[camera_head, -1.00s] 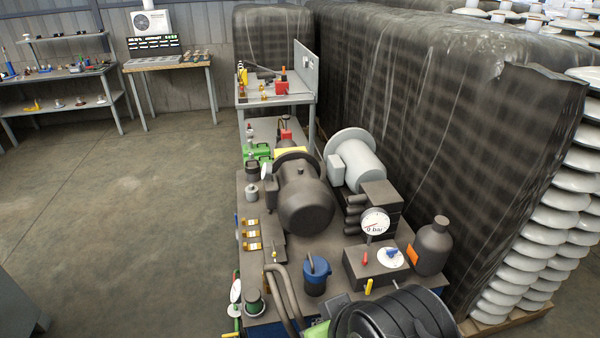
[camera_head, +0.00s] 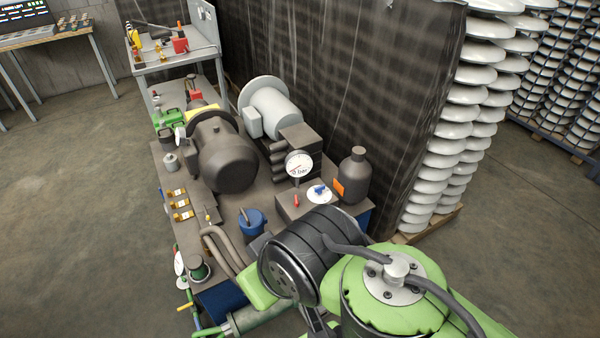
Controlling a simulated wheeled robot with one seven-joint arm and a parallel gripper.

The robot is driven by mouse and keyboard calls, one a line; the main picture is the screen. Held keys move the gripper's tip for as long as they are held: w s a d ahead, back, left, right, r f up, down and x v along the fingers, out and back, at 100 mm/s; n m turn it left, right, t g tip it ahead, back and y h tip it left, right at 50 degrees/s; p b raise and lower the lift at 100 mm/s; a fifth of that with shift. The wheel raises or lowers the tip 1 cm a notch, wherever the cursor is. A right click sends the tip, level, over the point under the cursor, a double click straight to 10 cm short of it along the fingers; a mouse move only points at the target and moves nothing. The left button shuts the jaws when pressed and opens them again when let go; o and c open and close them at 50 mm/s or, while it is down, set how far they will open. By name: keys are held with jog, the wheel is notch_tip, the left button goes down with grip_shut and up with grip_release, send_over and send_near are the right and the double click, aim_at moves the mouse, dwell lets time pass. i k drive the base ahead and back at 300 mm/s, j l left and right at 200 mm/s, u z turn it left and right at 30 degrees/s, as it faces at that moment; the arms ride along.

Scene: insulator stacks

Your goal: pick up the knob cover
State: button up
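I cannot single out the knob cover with certainty. On the box under the pressure gauge (camera_head: 299,165), a blue knob (camera_head: 319,189) sits on a white round plate (camera_head: 320,197), with a small red lever (camera_head: 296,201) beside it. A blue cylindrical pot with a handle (camera_head: 252,222) stands on the bench nearer to me. My green and black arm (camera_head: 393,290) fills the lower middle and right of the view, in front of the bench. My gripper cannot be made out; the arm's end is hidden or outside the picture.
The bench holds a dark motor (camera_head: 225,158), a pale motor (camera_head: 270,112), a dark bottle (camera_head: 356,176) and bent hoses (camera_head: 222,248). A raised grey shelf (camera_head: 180,59) stands behind. Wrapped and bare insulator stacks (camera_head: 465,130) border the right. Floor is clear at left.

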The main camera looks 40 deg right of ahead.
aim_at(171, 164)
jog(key=j+u, duration=0.5)
jog(key=i+j+u, duration=0.1)
jog(key=j+u, duration=0.25)
jog(key=u, duration=0.15)
jog(key=i+j+u, duration=0.15)
jog(key=j+u, duration=0.3)
jog(key=i+j+u, duration=0.1)
jog(key=i, duration=0.3)
jog(key=i+j+u, duration=0.1)
jog(key=i+j, duration=0.2)
jog(key=i+l+z, duration=0.2)
jog(key=i+z, duration=0.55)
jog(key=i+j+z, duration=0.1)
jog(key=i+z, duration=0.3)
jog(key=i+j+z, duration=0.25)
jog(key=i+z, duration=0.15)
jog(key=i, duration=0.15)
jog(key=i+l+z, duration=0.25)
jog(key=i+z, duration=0.15)
jog(key=i, duration=0.2)
jog(key=i+z, duration=0.45)
jog(key=i, duration=0.2)
jog(key=i+j+z, duration=0.2)
jog(key=i+z, duration=0.2)
jog(key=i, duration=0.25)
jog(key=i+l, duration=0.15)
jog(key=i, duration=0.15)
jog(key=i+l, duration=0.1)
jog(key=i, duration=0.15)
